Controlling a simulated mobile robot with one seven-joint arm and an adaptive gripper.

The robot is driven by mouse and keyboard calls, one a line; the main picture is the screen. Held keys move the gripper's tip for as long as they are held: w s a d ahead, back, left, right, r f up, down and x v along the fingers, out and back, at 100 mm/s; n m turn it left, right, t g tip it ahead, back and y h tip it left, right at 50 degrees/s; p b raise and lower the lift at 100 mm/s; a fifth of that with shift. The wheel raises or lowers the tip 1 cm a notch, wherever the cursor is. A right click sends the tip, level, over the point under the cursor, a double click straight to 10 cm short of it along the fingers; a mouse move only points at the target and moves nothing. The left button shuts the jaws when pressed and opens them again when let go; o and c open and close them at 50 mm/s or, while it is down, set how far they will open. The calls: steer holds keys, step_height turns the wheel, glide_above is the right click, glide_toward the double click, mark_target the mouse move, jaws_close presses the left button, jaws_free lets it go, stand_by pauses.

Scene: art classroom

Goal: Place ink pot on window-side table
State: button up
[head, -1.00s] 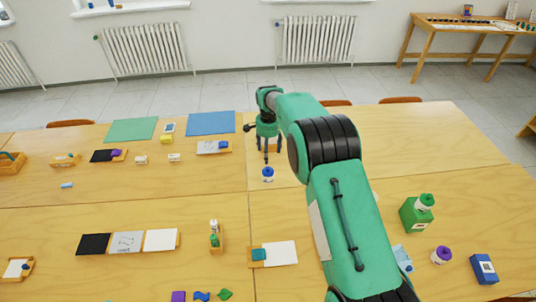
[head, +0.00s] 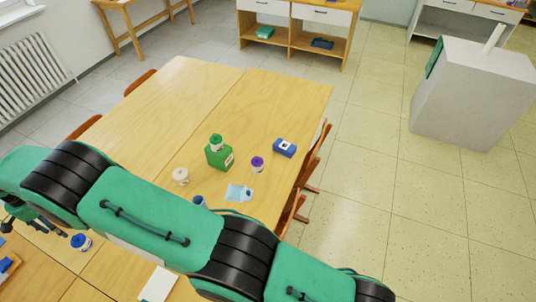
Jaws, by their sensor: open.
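A small white pot with a blue lid (head: 81,242) stands upright on the big wooden table at the lower left. My gripper (head: 60,232) is open and empty, just left of and close to this pot; a gap or contact is hard to tell. Other pots stand further right: one with a purple lid (head: 257,165), a cream one (head: 180,176), and a green-lidded one (head: 216,141) on or against a green box. Which one is the ink pot I cannot tell. A wooden table (head: 124,4) by the wall beyond the radiator is only partly in view.
The big table (head: 190,95) has a bare far half. A blue box (head: 284,148) and a light blue packet (head: 239,193) lie near its right edge. Chairs (head: 315,160) line its sides. A grey cabinet (head: 470,95) stands right; tiled floor between is clear.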

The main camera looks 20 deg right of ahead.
steer(key=w+d+r+t+y, duration=0.1)
steer(key=w+d+r, duration=0.2)
steer(key=d+r, duration=1.2)
steer(key=w+d+r, duration=0.3)
steer(key=d+r, duration=1.1)
steer(key=s+d+r+t, duration=0.1)
steer(key=s+d+r, duration=0.1)
steer(key=d+r, duration=0.35)
steer(key=s+d+r, duration=0.2)
steer(key=d+r, duration=0.1)
steer(key=d, duration=0.5)
steer(key=s+d+r+t, duration=0.1)
steer(key=s+d+r, duration=0.2)
steer(key=s+d, duration=0.55)
steer(key=s+d+r+t, duration=0.1)
steer(key=s+d+r, duration=0.3)
steer(key=d, duration=0.7)
steer(key=s+d+f, duration=0.3)
steer(key=s+d, duration=0.3)
steer(key=s, duration=0.4)
steer(key=s+d+f+t+h, duration=0.1)
steer(key=s+d+f, duration=0.2)
steer(key=s+d, duration=0.4)
steer(key=s, duration=0.4)
steer(key=shift+s+t, duration=0.15)
steer(key=shift+t, duration=0.15)
steer(key=shift+f, duration=0.1)
